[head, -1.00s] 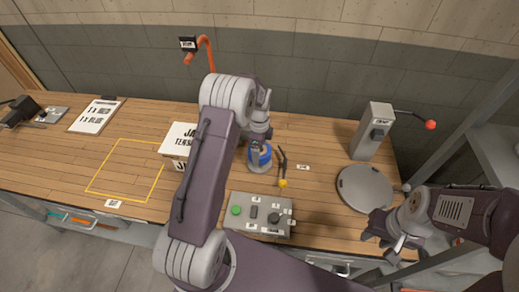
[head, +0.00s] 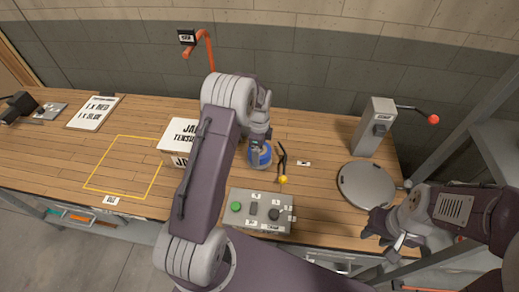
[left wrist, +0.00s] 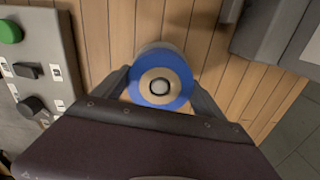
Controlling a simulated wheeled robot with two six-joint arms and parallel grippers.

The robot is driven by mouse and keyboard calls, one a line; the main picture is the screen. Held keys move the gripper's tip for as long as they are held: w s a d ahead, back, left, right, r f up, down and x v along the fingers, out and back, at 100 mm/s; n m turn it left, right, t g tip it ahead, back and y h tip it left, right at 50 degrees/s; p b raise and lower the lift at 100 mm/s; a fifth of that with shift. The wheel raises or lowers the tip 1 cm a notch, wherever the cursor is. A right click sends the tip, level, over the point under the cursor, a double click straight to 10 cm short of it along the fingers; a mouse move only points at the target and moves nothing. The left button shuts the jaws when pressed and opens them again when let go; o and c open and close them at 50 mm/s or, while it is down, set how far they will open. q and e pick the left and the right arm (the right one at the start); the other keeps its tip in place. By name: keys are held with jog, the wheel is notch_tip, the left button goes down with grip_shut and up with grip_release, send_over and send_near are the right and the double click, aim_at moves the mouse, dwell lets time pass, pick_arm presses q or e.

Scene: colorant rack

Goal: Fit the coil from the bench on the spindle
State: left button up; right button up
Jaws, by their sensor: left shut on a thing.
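The blue coil (head: 260,155) is near the middle of the bench, in front of my left arm's wrist. In the left wrist view the coil (left wrist: 161,80) has a tan core and lies between the two fingers of my left gripper (left wrist: 160,92), which is shut on it. A pale round tip (left wrist: 160,87), apparently the spindle's, shows inside the coil's dark bore. A grey round part shows beyond the coil's rim. How far down the coil sits cannot be told. My right gripper (head: 384,230) appears open and empty near the bench's right front edge.
A control box (head: 261,211) with a green button stands in front of the coil. A yellow-tipped lever (head: 283,170) is close on its right. A white box (head: 178,137) stands to the left, and a round grey plate (head: 366,186) to the right. The yellow-outlined area (head: 124,168) is clear.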

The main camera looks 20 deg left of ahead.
pick_arm(q)
jog(key=shift+f+b, duration=0.45)
jog(key=shift+f, duration=0.35)
jog(key=o, duration=1.5)
notch_tip(320, 180, up, 9)
jog(key=shift+r+b, duration=0.1)
jog(key=shift+b, duration=0.3)
jog(key=shift+s, duration=0.1)
